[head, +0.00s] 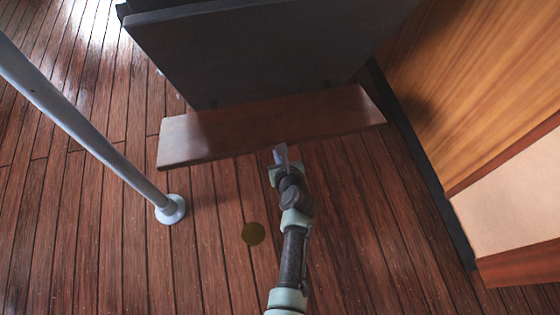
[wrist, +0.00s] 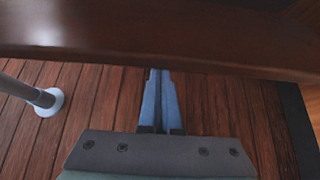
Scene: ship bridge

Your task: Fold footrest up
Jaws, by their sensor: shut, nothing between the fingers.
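The footrest (head: 270,125) is a reddish-brown wooden board. It juts out level from the base of a dark grey panel (head: 260,55). In the wrist view the footrest (wrist: 150,35) spans the top of the picture, its front edge close to my fingertips. My gripper (head: 281,152) is at the board's front edge, a little right of its middle. In the wrist view my gripper (wrist: 160,75) has its two blue-grey fingers together with nothing between them. The fingertips reach the board's lower edge in the picture. I cannot tell whether they touch it or sit beneath it.
A grey metal pole (head: 90,130) with a round floor flange (head: 170,209) stands left of the footrest. A wood-panelled cabinet (head: 480,80) closes off the right side.

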